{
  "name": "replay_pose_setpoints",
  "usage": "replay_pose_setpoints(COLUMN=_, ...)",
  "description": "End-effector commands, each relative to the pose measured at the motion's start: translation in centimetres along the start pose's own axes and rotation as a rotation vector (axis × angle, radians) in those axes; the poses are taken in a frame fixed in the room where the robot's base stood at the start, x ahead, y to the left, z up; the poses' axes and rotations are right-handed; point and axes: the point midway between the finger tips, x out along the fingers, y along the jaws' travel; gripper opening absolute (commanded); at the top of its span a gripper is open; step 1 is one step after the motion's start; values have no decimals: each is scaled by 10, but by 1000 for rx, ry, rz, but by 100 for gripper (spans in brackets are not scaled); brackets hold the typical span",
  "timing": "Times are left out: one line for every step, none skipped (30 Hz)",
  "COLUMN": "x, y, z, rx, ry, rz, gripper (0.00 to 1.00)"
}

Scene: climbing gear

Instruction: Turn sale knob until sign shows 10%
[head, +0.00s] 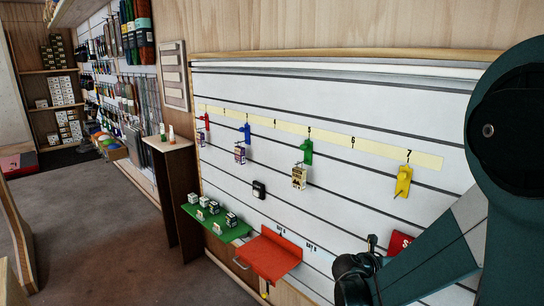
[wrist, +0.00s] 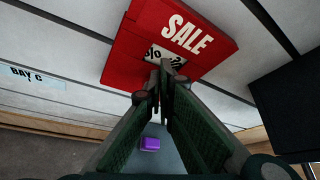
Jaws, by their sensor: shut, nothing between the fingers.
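The red sale sign (wrist: 125,62) fills the upper middle of the wrist view, tilted in the picture, with white SALE lettering. A white window (wrist: 154,54) on it shows part of a percent mark; my fingers cover the rest, so the number cannot be read. My gripper (wrist: 165,68) is shut and empty, its fingertips in front of the sign's window; I cannot tell whether they touch it. No knob can be made out. In the head view only a corner of the sign (head: 399,242) shows behind my arm, and my gripper (head: 368,243) is left of it.
A purple block (wrist: 150,144) lies below my fingers. A dark panel (wrist: 290,97) stands right of the sign. In the head view a red shelf (head: 268,256) and a green shelf (head: 212,224) jut from the slatted wall. A yellow hook (head: 403,182) hangs above the sign.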

Motion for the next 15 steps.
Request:
replay_pose_setpoints(x=0, y=0, z=0, rx=0, ry=0, rz=0, gripper=0)
replay_pose_setpoints(x=0, y=0, z=0, rx=0, ry=0, rz=0, gripper=0)
replay_pose_setpoints(x=0, y=0, z=0, rx=0, ry=0, rz=0, gripper=0)
replay_pose_setpoints(x=0, y=0, z=0, rx=0, ry=0, rz=0, gripper=0)
replay_pose_setpoints(x=0, y=0, z=0, rx=0, ry=0, rz=0, gripper=0)
replay_pose_setpoints(x=0, y=0, z=0, rx=0, ry=0, rz=0, gripper=0)
replay_pose_setpoints(x=-1, y=0, z=0, rx=0, ry=0, rz=0, gripper=0)
replay_pose_setpoints(x=-2, y=0, z=-1, rx=0, ry=0, rz=0, gripper=0)
replay_pose_setpoints(x=-3, y=0, z=-2, rx=0, ry=0, rz=1, gripper=0)
replay_pose_setpoints(x=-4, y=0, z=-2, rx=0, ry=0, rz=1, gripper=0)
replay_pose_setpoints(x=-6, y=0, z=-3, rx=0, ry=0, rz=1, gripper=0)
replay_pose_setpoints(x=-8, y=0, z=-4, rx=0, ry=-1, rz=1, gripper=0)
replay_pose_setpoints(x=-10, y=0, z=-5, rx=0, ry=-1, rz=1, gripper=0)
replay_pose_setpoints(x=-12, y=1, z=-6, rx=0, ry=-1, rz=1, gripper=0)
replay_pose_setpoints(x=-15, y=1, z=-8, rx=0, ry=-1, rz=1, gripper=0)
